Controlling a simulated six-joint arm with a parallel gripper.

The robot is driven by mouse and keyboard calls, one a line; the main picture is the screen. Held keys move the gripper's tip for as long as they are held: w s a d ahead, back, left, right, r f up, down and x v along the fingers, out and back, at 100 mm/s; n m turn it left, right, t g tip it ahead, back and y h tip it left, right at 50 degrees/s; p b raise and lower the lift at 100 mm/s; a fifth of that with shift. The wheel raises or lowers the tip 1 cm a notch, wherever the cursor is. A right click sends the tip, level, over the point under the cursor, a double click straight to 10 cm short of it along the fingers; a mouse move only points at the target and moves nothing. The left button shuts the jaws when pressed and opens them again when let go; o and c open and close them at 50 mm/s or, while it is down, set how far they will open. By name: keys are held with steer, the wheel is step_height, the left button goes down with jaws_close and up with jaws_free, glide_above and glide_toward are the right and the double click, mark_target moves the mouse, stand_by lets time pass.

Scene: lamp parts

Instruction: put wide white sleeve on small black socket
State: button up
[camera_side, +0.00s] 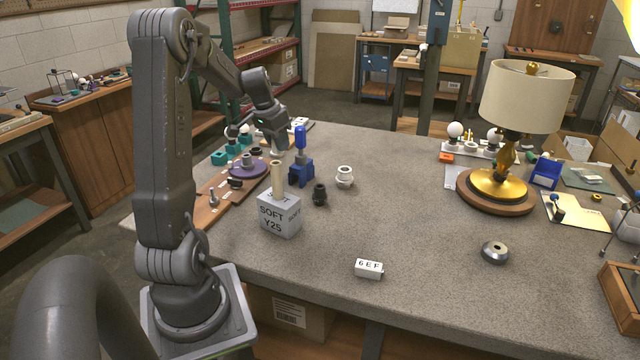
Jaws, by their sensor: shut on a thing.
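A small black socket (319,194) stands upright on the grey table, right of the lettered block. A white ringed piece (344,176) stands just behind and right of it; I cannot tell whether it is the wide white sleeve. My gripper (242,131) is at the back left, over the area of the teal blocks and purple disc, well apart from the black socket. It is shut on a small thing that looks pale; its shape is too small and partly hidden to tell.
A grey block (279,220) lettered SOFT Y25 has a tan tube (277,178) standing at it. A blue holder (301,173) with a blue handle stands behind the socket. A white block (369,268) and metal ring (495,251) lie forward. A lamp (493,190) stands right. The table centre is clear.

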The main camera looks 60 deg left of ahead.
glide_above(322, 185)
steer(key=s, duration=0.1)
step_height(322, 185, down, 7)
steer(key=shift+d+f, duration=0.2)
steer(key=shift+f, duration=1.7)
steer(key=shift+f, duration=0.2)
steer(key=shift+f, duration=0.25)
steer(key=o, duration=0.9)
steer(key=shift+r, duration=0.1)
